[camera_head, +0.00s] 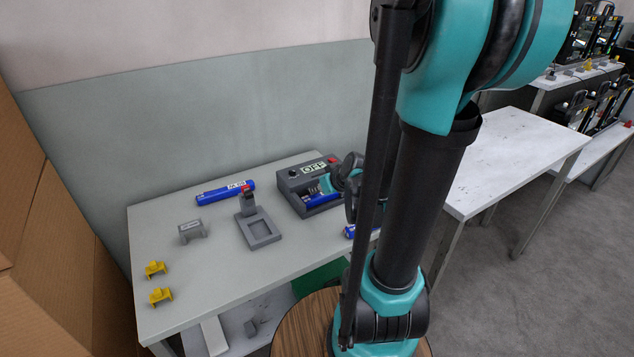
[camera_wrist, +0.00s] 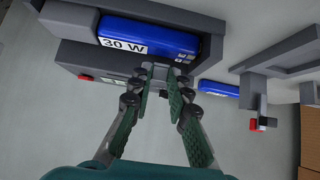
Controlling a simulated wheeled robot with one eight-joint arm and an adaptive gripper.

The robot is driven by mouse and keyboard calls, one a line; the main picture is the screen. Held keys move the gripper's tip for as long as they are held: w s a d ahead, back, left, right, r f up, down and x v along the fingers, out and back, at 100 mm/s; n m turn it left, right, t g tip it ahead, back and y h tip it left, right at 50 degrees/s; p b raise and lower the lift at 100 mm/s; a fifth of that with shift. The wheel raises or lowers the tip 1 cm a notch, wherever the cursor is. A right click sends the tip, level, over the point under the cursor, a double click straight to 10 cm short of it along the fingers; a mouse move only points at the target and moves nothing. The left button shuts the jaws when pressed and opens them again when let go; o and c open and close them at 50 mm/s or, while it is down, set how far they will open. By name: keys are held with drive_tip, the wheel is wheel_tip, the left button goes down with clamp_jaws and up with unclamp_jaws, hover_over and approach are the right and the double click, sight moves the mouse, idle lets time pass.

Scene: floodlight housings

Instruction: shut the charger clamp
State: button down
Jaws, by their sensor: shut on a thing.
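The grey charger (camera_head: 293,183) stands at the back right of the near table, with a lit "OFF" display and a red button. A blue battery (camera_head: 323,200) lies in it; in the wrist view this battery (camera_wrist: 150,36) shows a "30 W" label. My gripper (camera_wrist: 162,78) reaches to the charger's edge beside the battery. Its fingers are closed on a small grey part, apparently the charger clamp (camera_wrist: 160,73). The fingers hide most of it, so I cannot tell how far the clamp is swung. In the head view my arm partly covers the charger's right side.
A grey fixture (camera_head: 261,230) with a red-topped upright stands left of the charger. A second blue battery (camera_head: 223,193) lies behind it. Another blue piece (camera_head: 349,231) lies near my arm. A grey bracket (camera_head: 192,233) and two yellow clips (camera_head: 160,296) are on the left.

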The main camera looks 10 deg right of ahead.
drive_tip(key=shift+s+d+f, duration=0.1)
drive_tip(key=shift+s+f, duration=0.15)
drive_tip(key=shift+f, duration=0.2)
drive_tip(key=shift+s+d+f, duration=0.1)
drive_tip(key=shift+s+f, duration=0.1)
drive_tip(key=shift+f, duration=0.35)
drive_tip(key=c, duration=1.4)
unclamp_jaws()
drive_tip(key=shift+c, duration=0.2)
drive_tip(key=shift+s, duration=0.1)
drive_tip(key=v, duration=1.1)
drive_tip(key=shift+s+r, duration=0.2)
drive_tip(key=shift+r, duration=0.2)
